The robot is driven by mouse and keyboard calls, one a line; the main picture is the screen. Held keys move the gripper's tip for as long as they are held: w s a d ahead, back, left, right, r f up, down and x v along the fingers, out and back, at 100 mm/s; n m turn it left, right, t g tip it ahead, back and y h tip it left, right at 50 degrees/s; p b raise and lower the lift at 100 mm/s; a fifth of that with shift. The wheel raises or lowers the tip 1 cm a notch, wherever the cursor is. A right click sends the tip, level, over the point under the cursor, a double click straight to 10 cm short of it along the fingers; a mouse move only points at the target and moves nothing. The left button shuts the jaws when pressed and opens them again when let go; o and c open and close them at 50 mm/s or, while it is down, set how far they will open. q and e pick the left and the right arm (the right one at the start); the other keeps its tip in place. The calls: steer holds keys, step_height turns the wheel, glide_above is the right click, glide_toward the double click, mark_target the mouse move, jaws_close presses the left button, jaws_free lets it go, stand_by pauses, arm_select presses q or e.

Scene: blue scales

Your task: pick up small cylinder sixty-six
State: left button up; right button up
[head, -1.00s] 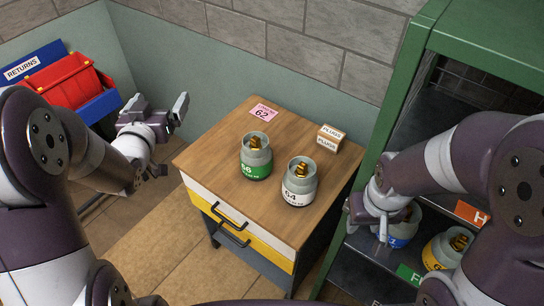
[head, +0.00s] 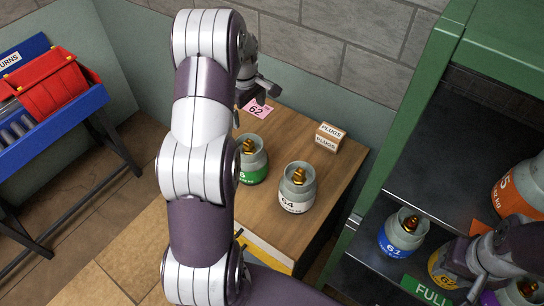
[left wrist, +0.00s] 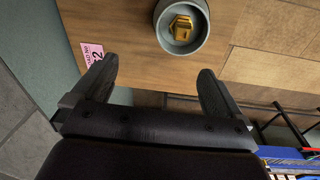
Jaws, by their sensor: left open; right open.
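Small cylinder sixty-six (head: 253,163) is grey with a green label and a gold valve. It stands upright on the wooden tabletop, its left side hidden behind my left arm in the head view. My left gripper (head: 257,90) is open and empty above the table's back left, apart from the cylinder. In the left wrist view, a grey cylinder (left wrist: 191,45) with a gold valve, seemingly the same one, lies beyond the open fingers (left wrist: 157,86); its label is hidden. My right gripper (head: 478,280) is open, partly hidden, near the cabinet's lower shelf.
Cylinder 64 (head: 297,190), with a white label, stands close to the right. A plugs box (head: 329,137) and a pink 62 card (head: 257,108) are on the tabletop. The green cabinet (head: 405,120) holds several cylinders, including blue 61 (head: 402,236). A red bin (head: 50,88) sits left.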

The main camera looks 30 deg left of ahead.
mark_target(248, 141)
arm_select(q)
steer(key=shift+n+g+h, duration=0.3)
steer(key=shift+n+g, duration=0.1)
steer(key=f+p, duration=0.1)
steer(key=f, duration=0.1)
steer(key=s+f, duration=0.1)
steer(key=f, duration=0.1)
steer(key=s+f+p, duration=0.1)
steer(key=f, duration=0.2)
steer(key=shift+d+p, duration=0.35)
steer(key=f+p, duration=0.2)
steer(key=f, duration=0.1)
steer(key=f+p, duration=0.1)
steer(key=f, duration=0.1)
steer(key=shift+s+d, duration=0.3)
steer(key=shift+s, duration=0.05)
steer(key=shift+w+f, duration=0.1)
steer(key=shift+f, duration=0.3)
steer(key=c, duration=1.5)
steer(key=shift+a+r, duration=0.1)
steer(key=shift+c, duration=1.1)
